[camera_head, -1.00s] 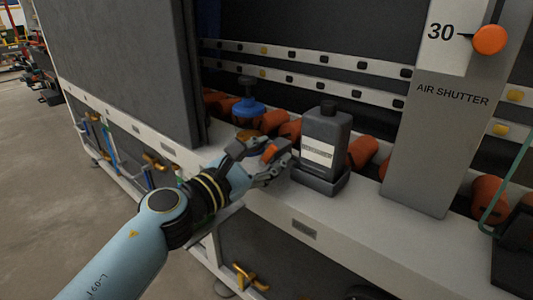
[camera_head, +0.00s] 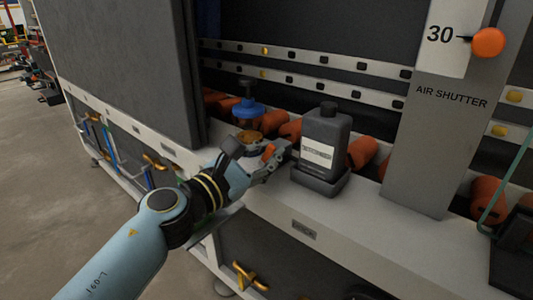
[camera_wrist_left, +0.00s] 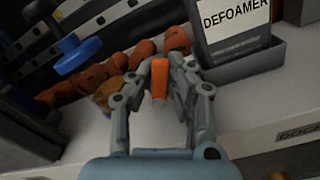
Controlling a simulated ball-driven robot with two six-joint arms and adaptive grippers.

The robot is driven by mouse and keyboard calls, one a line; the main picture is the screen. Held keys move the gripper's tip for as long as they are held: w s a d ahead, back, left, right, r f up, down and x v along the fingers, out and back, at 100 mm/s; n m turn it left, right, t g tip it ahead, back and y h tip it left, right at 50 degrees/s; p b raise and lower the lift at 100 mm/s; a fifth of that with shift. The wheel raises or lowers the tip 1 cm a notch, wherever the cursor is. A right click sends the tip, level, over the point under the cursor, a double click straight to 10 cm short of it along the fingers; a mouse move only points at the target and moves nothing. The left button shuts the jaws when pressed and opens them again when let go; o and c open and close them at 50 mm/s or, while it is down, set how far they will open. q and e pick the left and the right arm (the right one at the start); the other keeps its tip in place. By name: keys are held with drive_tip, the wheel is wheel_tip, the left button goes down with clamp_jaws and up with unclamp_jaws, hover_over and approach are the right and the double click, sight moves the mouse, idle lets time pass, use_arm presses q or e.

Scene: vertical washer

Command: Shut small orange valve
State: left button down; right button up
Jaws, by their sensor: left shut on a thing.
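The small orange valve handle (camera_head: 268,152) shows as a small orange lever near the edge of the white ledge, left of the grey bottle. In the left wrist view the orange handle (camera_wrist_left: 160,78) stands between the two fingers. My left gripper (camera_head: 271,158) reaches in from the left and is shut on the handle; it also shows in the left wrist view (camera_wrist_left: 164,80). The fingers hide the valve's lower part. A brass-coloured fitting (camera_head: 249,136) sits just behind the gripper. My right gripper is not in view.
A grey defoamer bottle (camera_head: 325,130) stands in a dark holder (camera_head: 319,183) close right of the gripper. A blue valve wheel (camera_head: 248,108) rises behind it. Orange rollers (camera_head: 362,151) line the back. The white ledge (camera_head: 350,220) is clear in front.

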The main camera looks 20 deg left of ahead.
use_arm(q)
drive_tip(key=n+p, duration=0.1)
drive_tip(key=n, duration=0.1)
drive_tip(key=a+n, duration=0.1)
drive_tip(key=n, duration=0.1)
drive_tip(key=shift+w+r+p, duration=0.15)
drive_tip(key=shift+r+p, duration=0.05)
drive_tip(key=shift+p, duration=0.2)
drive_tip(key=shift+w+a+n, duration=0.1)
drive_tip(key=shift+a+n, duration=0.15)
drive_tip(key=shift+n, duration=0.55)
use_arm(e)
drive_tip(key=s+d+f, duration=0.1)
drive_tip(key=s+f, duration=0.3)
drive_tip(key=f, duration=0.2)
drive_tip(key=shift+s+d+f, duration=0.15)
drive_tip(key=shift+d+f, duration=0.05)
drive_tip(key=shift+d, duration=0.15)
use_arm(q)
drive_tip(key=c, duration=1.2)
unclamp_jaws()
drive_tip(key=shift+c, duration=0.2)
drive_tip(key=v, duration=1.2)
